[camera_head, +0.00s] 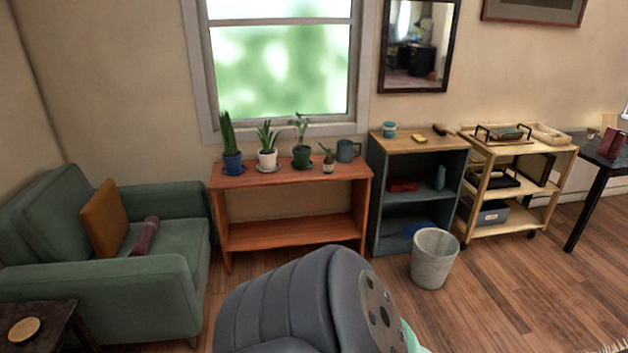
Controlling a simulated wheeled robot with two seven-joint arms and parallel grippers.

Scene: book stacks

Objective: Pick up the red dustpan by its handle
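A small, low red object (403,185) lies on the middle shelf of the dark blue-grey shelf unit (375,200), right of the window. It may be the red dustpan, but it is too small to make out a handle. A blue object (415,229) lies on the bottom shelf, partly hidden by the bin. Neither of my grippers shows in the head view. A large grey rounded form at the bottom middle seems to be part of my own arm.
A grey waste bin (433,260) stands before the shelf unit. A wooden cart (490,232) is right of it. An orange-brown plant shelf (290,236) and a green armchair (95,295) stand left. A dark table (592,175) is far right. Floor at lower right is clear.

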